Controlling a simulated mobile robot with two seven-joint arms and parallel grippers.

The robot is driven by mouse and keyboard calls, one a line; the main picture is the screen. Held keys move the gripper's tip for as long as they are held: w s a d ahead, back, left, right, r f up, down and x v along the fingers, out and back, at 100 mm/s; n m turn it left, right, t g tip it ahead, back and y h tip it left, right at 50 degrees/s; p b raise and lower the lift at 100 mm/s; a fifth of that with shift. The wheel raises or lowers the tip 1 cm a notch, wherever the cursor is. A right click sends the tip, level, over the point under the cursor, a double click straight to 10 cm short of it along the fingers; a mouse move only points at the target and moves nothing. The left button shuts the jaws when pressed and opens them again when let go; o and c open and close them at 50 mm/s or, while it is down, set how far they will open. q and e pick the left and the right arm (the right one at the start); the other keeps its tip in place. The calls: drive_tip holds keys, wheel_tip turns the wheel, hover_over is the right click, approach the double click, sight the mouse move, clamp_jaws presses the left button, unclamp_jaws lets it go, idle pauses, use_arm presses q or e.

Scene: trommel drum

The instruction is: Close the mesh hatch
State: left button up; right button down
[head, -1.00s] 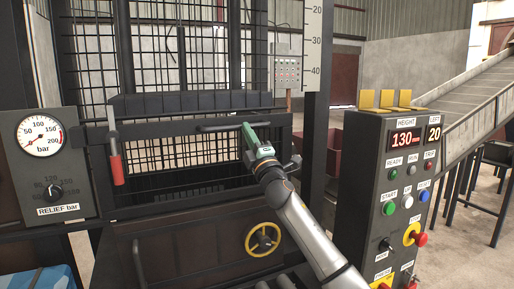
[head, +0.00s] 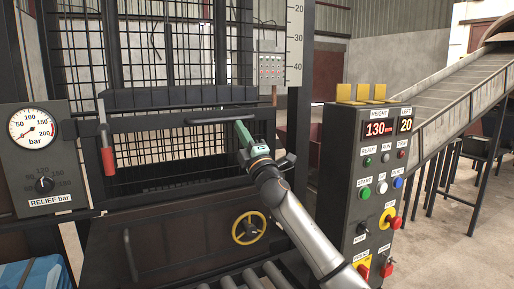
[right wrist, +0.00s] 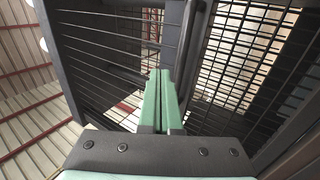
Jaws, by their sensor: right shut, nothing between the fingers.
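The mesh hatch (head: 160,147) is a dark framed wire-mesh panel in the middle left of the head view. A dark horizontal handle bar (head: 205,121) runs along its upper part. How far the hatch stands open is hard to tell. My right gripper (head: 239,128), with green fingers, is shut and empty. Its tips are at the right part of the handle bar; whether they touch is unclear. In the right wrist view the shut fingers (right wrist: 163,80) point towards dark bars, with mesh on both sides. My left gripper is not in view.
A red-handled lever (head: 107,150) hangs left of the mesh. A pressure gauge panel (head: 32,128) is at far left. A yellow handwheel (head: 248,228) sits below. A control box (head: 368,190) stands close right of my right arm, with a sloping conveyor (head: 460,105) behind it.

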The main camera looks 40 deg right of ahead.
drive_tip(key=s+a+f+b, duration=0.1)
drive_tip(key=s+f, duration=0.1)
drive_tip(key=s, duration=0.5)
drive_tip(key=shift+s+a, duration=0.3)
drive_tip(key=shift+s, duration=0.1)
